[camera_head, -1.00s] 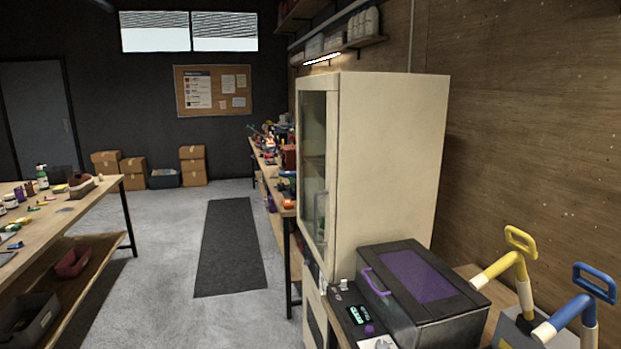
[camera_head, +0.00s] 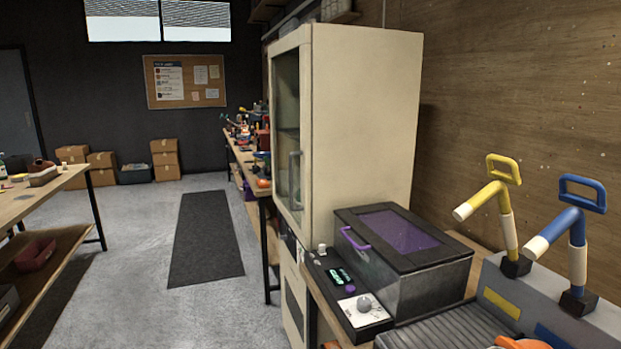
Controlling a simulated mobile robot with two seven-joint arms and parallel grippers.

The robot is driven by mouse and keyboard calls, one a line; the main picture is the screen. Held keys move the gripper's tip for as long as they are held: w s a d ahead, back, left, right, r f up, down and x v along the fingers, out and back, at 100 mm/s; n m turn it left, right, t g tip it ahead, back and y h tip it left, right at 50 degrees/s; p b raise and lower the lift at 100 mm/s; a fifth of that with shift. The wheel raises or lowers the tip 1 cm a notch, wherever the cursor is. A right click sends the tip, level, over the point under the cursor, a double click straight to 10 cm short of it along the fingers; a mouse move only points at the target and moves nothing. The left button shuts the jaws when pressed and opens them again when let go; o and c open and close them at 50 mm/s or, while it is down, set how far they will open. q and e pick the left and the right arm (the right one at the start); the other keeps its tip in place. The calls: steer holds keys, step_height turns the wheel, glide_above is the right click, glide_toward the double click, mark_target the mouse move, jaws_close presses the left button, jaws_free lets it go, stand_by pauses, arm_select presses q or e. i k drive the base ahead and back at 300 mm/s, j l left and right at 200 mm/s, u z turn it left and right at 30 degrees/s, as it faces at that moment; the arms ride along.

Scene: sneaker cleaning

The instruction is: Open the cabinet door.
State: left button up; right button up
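A tall cream cabinet (camera_head: 366,125) stands right of centre against the wooden wall. Its narrow glass door (camera_head: 288,135) faces left and is seen at a steep angle. The door looks shut, with a vertical handle (camera_head: 295,180) on its near side. Dim shelves show behind the glass. Neither of my grippers is in the view.
A black box with a purple window (camera_head: 400,232) and a control panel (camera_head: 345,285) stand in front of the cabinet. Yellow (camera_head: 500,205) and blue (camera_head: 577,240) levers rise at the right. A workbench (camera_head: 60,185) stands left. The floor with a dark mat (camera_head: 207,238) is clear between.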

mark_target(301, 38)
steer(key=i+j+z, duration=0.55)
steer(key=z, duration=0.15)
steer(key=i+j+z, duration=0.35)
